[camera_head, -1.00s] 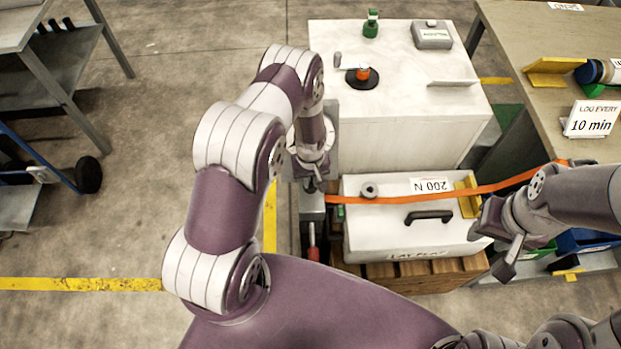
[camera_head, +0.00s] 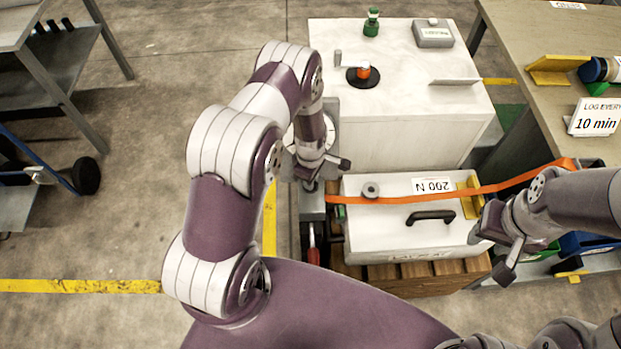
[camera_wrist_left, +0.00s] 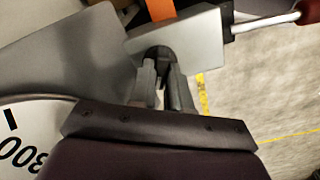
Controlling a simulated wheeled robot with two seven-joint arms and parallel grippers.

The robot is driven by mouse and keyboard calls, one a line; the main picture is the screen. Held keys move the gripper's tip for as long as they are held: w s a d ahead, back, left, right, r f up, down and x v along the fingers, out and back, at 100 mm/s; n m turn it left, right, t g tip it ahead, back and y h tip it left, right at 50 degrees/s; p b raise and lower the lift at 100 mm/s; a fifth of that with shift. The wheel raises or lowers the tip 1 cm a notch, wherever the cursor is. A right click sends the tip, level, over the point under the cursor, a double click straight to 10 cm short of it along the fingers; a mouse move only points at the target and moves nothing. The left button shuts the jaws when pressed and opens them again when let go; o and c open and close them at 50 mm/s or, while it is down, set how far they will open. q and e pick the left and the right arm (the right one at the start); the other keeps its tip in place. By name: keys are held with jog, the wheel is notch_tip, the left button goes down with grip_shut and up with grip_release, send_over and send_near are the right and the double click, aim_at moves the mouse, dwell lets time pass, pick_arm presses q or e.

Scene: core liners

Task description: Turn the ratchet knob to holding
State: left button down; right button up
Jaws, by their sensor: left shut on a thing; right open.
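The ratchet is a grey block (camera_head: 312,207) at the left end of an orange strap (camera_head: 400,199), beside the white lidded box. In the left wrist view its grey body (camera_wrist_left: 195,40) carries a dark round knob (camera_wrist_left: 158,54). My left gripper (camera_wrist_left: 166,82) is shut on this knob, its fingers hiding part of it. In the head view my left gripper (camera_head: 312,184) is above the ratchet, its fingertips mostly hidden. I cannot read any mark for the knob's setting. My right gripper (camera_head: 492,248) is open and empty at the box's right edge.
The white box (camera_head: 375,235) has a black handle and a 200 N label. A taller white cabinet (camera_head: 400,130) stands behind. A red-handled lever (camera_head: 313,236) sticks out in front of the ratchet. A bench (camera_head: 530,60) is at right.

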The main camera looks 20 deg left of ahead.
pick_arm(q)
jog(key=n, duration=0.5)
jog(key=shift+n+b, duration=0.3)
jog(key=shift+n, duration=0.4)
jog(key=c, duration=1.1)
grip_release()
notch_tip(320, 180, up, 13)
jog(key=shift+f, duration=0.15)
